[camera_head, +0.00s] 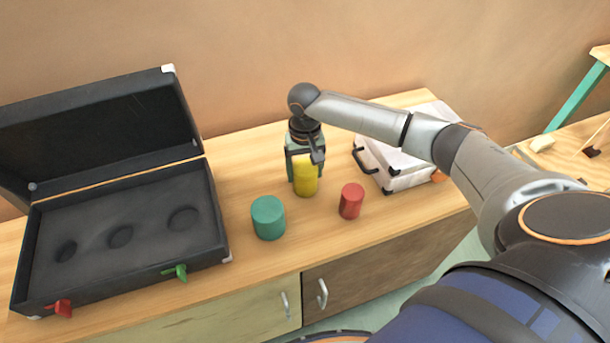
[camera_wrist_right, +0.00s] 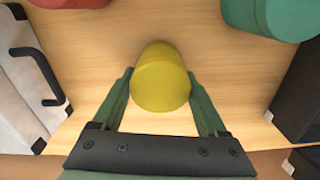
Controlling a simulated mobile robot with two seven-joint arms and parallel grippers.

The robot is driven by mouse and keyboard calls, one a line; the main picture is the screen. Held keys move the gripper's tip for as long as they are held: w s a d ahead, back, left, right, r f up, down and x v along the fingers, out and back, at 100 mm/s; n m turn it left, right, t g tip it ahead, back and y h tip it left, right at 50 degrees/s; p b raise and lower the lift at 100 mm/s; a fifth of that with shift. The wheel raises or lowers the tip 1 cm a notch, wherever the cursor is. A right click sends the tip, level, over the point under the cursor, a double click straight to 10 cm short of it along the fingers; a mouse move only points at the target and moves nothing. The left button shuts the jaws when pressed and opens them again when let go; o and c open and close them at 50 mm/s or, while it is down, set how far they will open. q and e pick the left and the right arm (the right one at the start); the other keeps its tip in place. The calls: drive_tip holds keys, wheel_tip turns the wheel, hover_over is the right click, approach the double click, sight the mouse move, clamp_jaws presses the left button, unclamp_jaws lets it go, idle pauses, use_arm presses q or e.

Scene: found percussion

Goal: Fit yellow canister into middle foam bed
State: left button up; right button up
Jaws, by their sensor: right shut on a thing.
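The yellow canister (camera_head: 306,176) stands upright on the wooden worktop, or very close above it; I cannot tell which. My right gripper (camera_head: 304,158) is shut on it from above and behind. In the right wrist view the canister (camera_wrist_right: 161,80) sits between the two green fingers of the gripper (camera_wrist_right: 163,95). The black case (camera_head: 85,272) lies open at the left, its foam holding a row of three round beds. The middle foam bed (camera_head: 120,237) is empty, and so are the two beside it. My left gripper is not in view.
A teal canister (camera_head: 268,218) stands between the case and the yellow canister. A red canister (camera_head: 351,201) stands to the right. Green (camera_head: 180,272) and red (camera_head: 62,307) clasps stick out at the black case's front.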

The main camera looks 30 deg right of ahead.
sight(305, 166)
drive_tip(key=shift+r, duration=0.1)
drive_tip(key=shift+r, duration=0.45)
wheel_tip(305, 166, up, 2)
drive_tip(key=shift+r+p, duration=0.2)
drive_tip(key=shift+p, duration=0.1)
drive_tip(key=s+a+r+p, duration=0.2)
drive_tip(key=s+a+r, duration=0.6)
drive_tip(key=a, duration=0.3)
drive_tip(key=shift+a+r, duration=0.25)
drive_tip(key=shift+r, duration=0.55)
